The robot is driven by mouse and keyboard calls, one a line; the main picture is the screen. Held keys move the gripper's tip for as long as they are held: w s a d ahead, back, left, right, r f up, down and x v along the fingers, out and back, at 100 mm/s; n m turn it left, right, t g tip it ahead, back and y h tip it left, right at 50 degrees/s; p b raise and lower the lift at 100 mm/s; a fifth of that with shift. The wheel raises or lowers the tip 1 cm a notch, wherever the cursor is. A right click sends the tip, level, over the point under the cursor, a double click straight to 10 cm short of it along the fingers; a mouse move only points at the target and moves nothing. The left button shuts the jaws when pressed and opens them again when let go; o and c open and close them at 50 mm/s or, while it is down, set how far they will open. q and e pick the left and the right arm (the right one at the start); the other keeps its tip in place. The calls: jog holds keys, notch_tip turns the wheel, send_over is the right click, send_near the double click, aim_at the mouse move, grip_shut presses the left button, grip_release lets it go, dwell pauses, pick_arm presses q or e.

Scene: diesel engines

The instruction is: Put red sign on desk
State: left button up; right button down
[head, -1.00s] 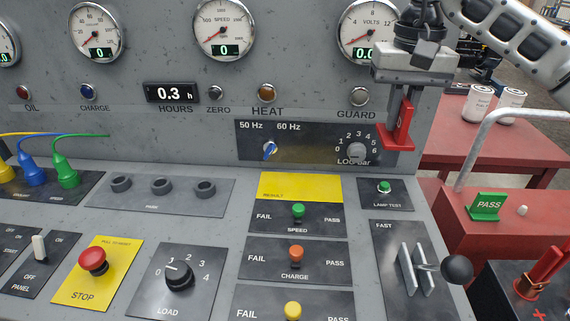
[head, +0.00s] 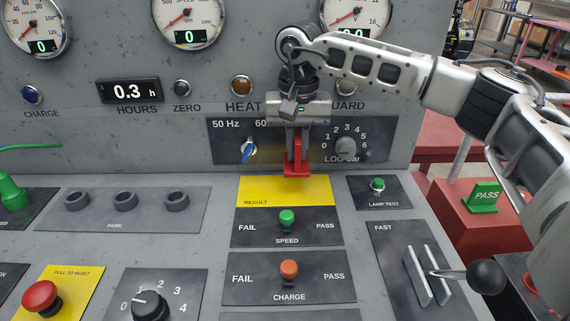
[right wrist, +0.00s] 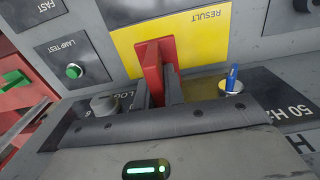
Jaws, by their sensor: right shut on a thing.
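The red sign (head: 297,165) is an L-shaped piece with a flat foot, held upright in my right gripper (head: 298,143). My right gripper is shut on its upper part. The sign hangs in front of the Load-bar panel, over the far edge of the yellow RESULT area (head: 285,191) of the desk. From the head view I cannot tell whether its foot touches the yellow. In the right wrist view the red sign (right wrist: 154,68) stands between the fingers, with the yellow area (right wrist: 200,38) beyond it. My left gripper is not in view.
The SPEED switch (head: 287,218) and CHARGE switch (head: 289,270) stand in front of the yellow area. The blue selector (head: 248,150) and Load-bar knob (head: 346,147) flank the sign. A green PASS sign (head: 483,197) stands on a red box (head: 455,215) at the right.

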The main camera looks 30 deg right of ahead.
aim_at(285, 160)
jog(key=shift+w+a+f, duration=0.3)
jog(key=shift+w+f, duration=0.05)
jog(key=shift+f, duration=0.2)
jog(key=shift+w+a+f, duration=0.3)
jog(key=shift+w+f, duration=0.05)
jog(key=shift+f, duration=0.15)
jog(key=shift+w+a+f+p, duration=0.1)
jog(key=shift+f+p, duration=0.15)
jog(key=shift+f, duration=0.8)
jog(key=shift+w+a+f+p, duration=0.1)
jog(key=shift+f+p, duration=0.1)
jog(key=shift+f, duration=0.8)
jog(key=c, duration=1.5)
grip_release()
jog(key=shift+r, duration=0.15)
notch_tip(285, 160, up, 12)
jog(key=shift+r+b, duration=0.1)
jog(key=shift+b, duration=0.45)
